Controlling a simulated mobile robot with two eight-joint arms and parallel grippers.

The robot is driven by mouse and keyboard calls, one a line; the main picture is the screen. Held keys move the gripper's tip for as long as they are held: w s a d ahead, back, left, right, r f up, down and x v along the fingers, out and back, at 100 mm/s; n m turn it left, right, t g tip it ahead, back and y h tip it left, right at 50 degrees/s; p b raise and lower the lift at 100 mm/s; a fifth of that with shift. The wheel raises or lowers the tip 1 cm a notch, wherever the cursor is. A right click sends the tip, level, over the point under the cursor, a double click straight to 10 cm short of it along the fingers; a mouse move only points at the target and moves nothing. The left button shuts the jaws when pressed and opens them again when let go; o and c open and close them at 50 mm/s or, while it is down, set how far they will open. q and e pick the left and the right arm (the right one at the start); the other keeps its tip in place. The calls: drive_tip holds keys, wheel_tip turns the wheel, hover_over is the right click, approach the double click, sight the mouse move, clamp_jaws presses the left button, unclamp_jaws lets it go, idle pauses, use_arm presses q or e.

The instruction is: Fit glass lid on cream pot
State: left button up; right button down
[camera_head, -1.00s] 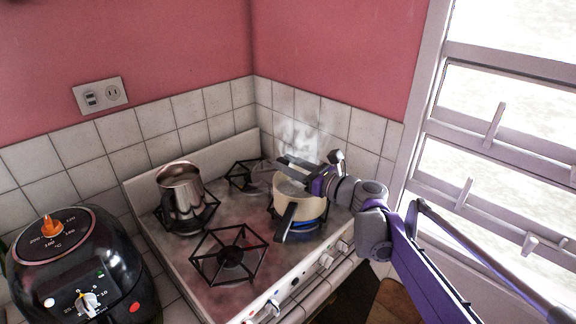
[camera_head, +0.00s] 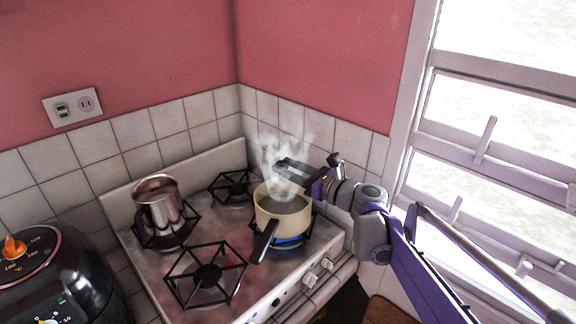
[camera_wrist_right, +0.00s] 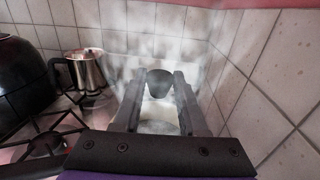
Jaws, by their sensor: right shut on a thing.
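The cream pot (camera_head: 285,229) stands on the lit right front burner, its dark handle pointing toward the lower left. Its mouth looks uncovered, with grey contents inside and steam rising. My right gripper (camera_head: 284,165) is above and behind the pot's rim, apart from it. In the right wrist view its fingers (camera_wrist_right: 159,88) are shut on the dark knob of the glass lid (camera_wrist_right: 159,84). The clear glass is hard to make out through the steam, so I cannot tell its tilt. My left gripper is not in view.
A steel jug (camera_head: 160,204) stands on the left back burner; it also shows in the right wrist view (camera_wrist_right: 88,72). The front left burner (camera_head: 206,277) and the far burner (camera_head: 232,187) are empty. A black appliance (camera_head: 62,275) is at the lower left. Tiled walls (camera_head: 185,113) close off the back.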

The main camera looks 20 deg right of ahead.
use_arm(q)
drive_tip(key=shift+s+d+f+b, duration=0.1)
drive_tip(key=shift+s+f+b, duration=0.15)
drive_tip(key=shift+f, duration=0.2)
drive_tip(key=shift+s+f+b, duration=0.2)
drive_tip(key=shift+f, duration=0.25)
use_arm(e)
wheel_tip(320, 180, down, 3)
drive_tip(key=shift+d+r, duration=0.1)
drive_tip(key=shift+r, duration=0.1)
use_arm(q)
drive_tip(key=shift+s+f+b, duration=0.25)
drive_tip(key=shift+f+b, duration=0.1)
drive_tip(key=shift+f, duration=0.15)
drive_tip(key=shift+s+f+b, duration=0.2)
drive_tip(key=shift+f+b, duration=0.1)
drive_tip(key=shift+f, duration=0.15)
use_arm(e)
drive_tip(key=shift+f, duration=1.35)
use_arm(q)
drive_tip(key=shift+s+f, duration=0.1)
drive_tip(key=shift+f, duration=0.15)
use_arm(e)
drive_tip(key=shift+f, duration=0.35)
drive_tip(key=shift+c, duration=1.9)
unclamp_jaws()
